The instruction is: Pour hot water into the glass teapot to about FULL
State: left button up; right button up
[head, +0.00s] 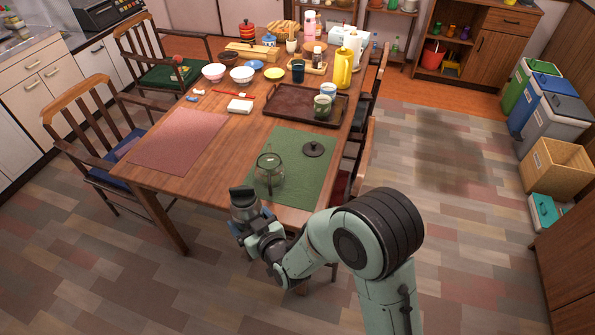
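The glass teapot (268,172) stands upright and uncovered on a green mat (296,192) at the near right end of the table. It looks clear, and I cannot make out any water in it. A dark round lid (314,149) lies on the mat, behind and right of the teapot. My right gripper (253,216) is shut on a grey container with a black top (243,202). It holds this near the table's front edge, in front and left of the teapot and apart from it. The gripper partly hides the container. My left gripper is not in view.
A yellow bottle (343,68), bowls (214,72) and several small items fill the far table. A pink mat (178,140) at left is empty. Chairs (98,125) flank the table.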

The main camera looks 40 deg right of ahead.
aim_at(270, 172)
jog(key=z, duration=0.95)
jog(key=j, duration=0.65)
jog(key=i, duration=0.5)
jog(key=k+j, duration=0.1)
jog(key=i+j+u, duration=0.2)
jog(key=i, duration=0.2)
